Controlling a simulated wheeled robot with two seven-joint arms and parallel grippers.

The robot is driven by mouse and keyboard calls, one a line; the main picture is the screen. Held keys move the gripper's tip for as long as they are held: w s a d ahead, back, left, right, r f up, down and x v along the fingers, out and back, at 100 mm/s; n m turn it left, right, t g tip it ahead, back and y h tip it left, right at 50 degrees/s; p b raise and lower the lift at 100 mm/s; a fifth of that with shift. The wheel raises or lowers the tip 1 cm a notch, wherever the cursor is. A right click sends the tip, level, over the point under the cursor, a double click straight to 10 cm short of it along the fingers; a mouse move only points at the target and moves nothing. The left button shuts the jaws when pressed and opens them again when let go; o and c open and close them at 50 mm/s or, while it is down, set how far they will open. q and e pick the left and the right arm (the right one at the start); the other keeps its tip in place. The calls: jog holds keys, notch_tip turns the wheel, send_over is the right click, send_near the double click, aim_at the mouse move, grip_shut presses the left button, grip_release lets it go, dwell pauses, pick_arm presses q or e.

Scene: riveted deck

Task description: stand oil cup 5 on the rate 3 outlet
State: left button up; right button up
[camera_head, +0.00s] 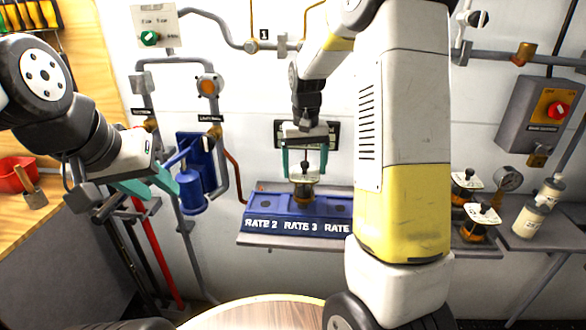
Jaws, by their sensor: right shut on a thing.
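My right gripper (305,174) reaches down from above, shut on an oil cup (303,192) with a clear upper part and a dark brass-coloured base. The cup is upright over the blue outlet block (262,209), behind the RATE 3 label (300,227). I cannot tell whether its base touches the outlet. No number is legible on the cup. Dark openings show on the block's top on both sides of the cup. My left gripper (163,194) is at the left, its teal fingers apart and empty, in front of blue equipment on the wall.
My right arm hides the block's right end. Pipes and a blue pump-like unit (193,203) are near my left gripper.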

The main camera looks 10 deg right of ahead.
aim_at(303, 175)
jog(key=shift+w, duration=0.55)
jog(key=shift+f, duration=1.75)
jog(key=shift+f, duration=0.1)
jog(key=o, duration=2)
jog(key=shift+f, duration=0.1)
